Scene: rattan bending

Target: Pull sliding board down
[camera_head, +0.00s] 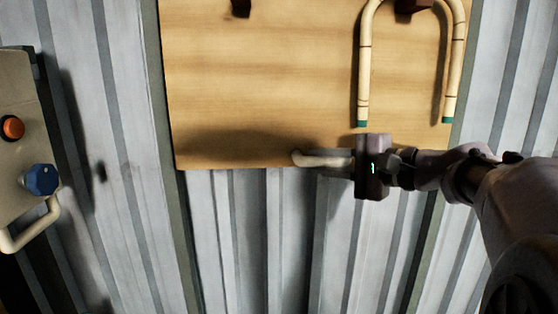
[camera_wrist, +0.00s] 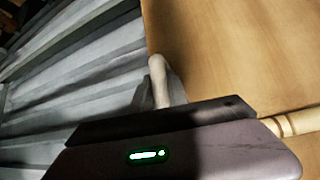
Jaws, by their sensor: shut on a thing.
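The sliding board (camera_head: 270,90) is a light wooden panel in the upper middle of the head view, and it fills the upper right of the wrist view (camera_wrist: 240,50). A cream-coloured handle (camera_head: 312,159) sits at its bottom edge. It also shows in the wrist view (camera_wrist: 161,83), just beyond my gripper body. My gripper (camera_head: 345,161) comes in from the right and is shut on the handle. The fingertips are largely hidden by the gripper body in the wrist view.
A bent rattan piece (camera_head: 364,70) with green ends hangs on the board above my gripper. Dark pegs (camera_head: 241,7) show at the top. Corrugated metal wall (camera_head: 260,250) lies below the board, clear. A box with an orange button (camera_head: 13,128) and blue knob (camera_head: 41,179) stands at the left.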

